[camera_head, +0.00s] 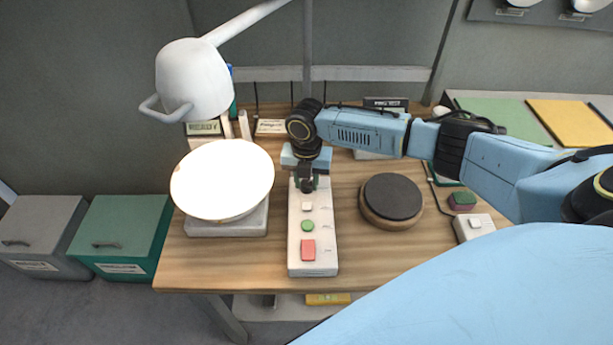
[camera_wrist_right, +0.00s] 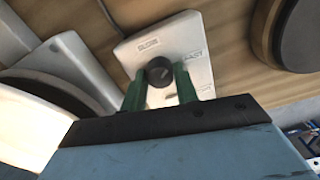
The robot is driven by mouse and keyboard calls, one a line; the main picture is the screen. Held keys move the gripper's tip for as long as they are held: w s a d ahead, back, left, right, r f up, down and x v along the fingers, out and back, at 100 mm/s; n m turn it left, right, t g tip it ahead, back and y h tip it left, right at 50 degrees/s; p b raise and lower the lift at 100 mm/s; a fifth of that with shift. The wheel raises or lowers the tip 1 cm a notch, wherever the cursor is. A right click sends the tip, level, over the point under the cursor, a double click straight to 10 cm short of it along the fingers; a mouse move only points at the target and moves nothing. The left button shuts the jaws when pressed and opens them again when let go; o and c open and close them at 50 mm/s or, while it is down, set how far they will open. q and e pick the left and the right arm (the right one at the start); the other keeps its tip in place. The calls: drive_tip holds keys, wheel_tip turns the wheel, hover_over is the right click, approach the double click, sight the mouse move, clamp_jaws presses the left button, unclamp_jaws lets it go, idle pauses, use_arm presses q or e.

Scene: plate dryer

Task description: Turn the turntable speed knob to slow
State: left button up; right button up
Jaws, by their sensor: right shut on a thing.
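A white control box (camera_head: 328,225) stands on the wooden table, with a white, a green and a red button along its top. My right gripper (camera_head: 306,183) reaches down over its far end, hiding the knob in the head view. In the right wrist view, the dark round knob (camera_wrist_right: 159,70) sits on the white box (camera_wrist_right: 135,52) between the green fingers of my right gripper (camera_wrist_right: 159,80), which is shut on it. A bright white plate (camera_head: 222,178) rests on a pale base. My left gripper is not in view.
A white lamp-like head (camera_head: 193,80) hangs above the plate. A dark-topped round disc (camera_head: 391,197) stands right of the control box. A small white box (camera_head: 475,228) is near the right side. Grey (camera_head: 42,222) and green bins (camera_head: 125,225) stand on the floor at left.

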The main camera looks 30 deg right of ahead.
sight(307, 183)
drive_tip(key=n, duration=0.5)
drive_tip(key=shift+n, duration=0.3)
drive_tip(key=n, duration=0.5)
idle(0.4)
drive_tip(key=o, duration=1)
drive_tip(key=shift+c, duration=0.2)
wheel_tip(307, 183, up, 13)
drive_tip(key=shift+r, duration=0.2)
